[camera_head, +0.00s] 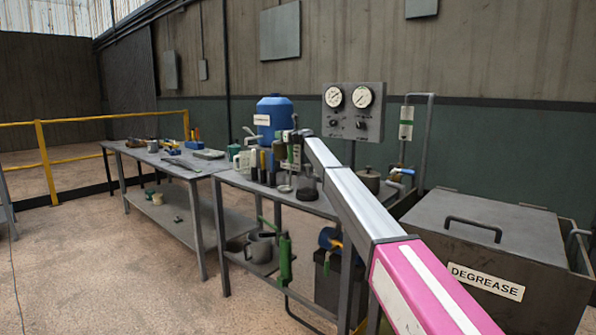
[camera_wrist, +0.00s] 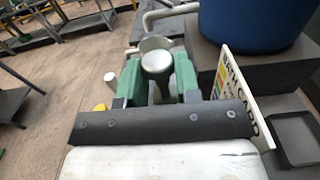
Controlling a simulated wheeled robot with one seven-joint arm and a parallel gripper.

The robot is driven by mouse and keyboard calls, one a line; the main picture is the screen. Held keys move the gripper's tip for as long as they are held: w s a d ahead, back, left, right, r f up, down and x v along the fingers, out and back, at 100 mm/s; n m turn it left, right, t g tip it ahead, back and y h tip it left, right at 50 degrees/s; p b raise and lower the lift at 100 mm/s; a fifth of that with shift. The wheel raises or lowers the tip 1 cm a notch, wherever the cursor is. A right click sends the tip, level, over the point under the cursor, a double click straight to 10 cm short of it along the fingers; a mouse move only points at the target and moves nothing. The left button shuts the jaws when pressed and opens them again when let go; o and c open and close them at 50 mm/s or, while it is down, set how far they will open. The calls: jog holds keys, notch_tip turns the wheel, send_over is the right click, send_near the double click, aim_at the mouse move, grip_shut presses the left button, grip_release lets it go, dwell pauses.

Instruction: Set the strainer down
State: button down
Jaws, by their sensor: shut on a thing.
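My gripper (camera_wrist: 158,78) shows in the wrist view, with green fingers on either side of a metal piece. It is shut on the strainer (camera_wrist: 156,62), whose rounded grey end sits between the fingers. A paler round part shows just beyond it. In the head view my gripper (camera_head: 292,152) is over the near bench, among bottles and jars. A small metal disc (camera_head: 285,188) shows low beneath it and looks like the strainer's lower end. I cannot tell whether it touches the bench top.
A blue drum (camera_head: 273,118) stands behind the gripper, and a BATH CARD sign (camera_wrist: 240,100) is close on its right. A gauge panel (camera_head: 353,112) and a DEGREASE tank (camera_head: 490,240) are to the right. A longer bench (camera_head: 150,158) with tools is left.

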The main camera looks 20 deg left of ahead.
jog(key=s+d+f, duration=0.1)
jog(key=d+f, duration=0.9)
jog(key=shift+d+f, duration=0.25)
jog(key=shift+d, duration=0.15)
jog(key=c, duration=0.8)
grip_release()
jog(key=shift+f, duration=0.1)
jog(key=v, duration=1.2)
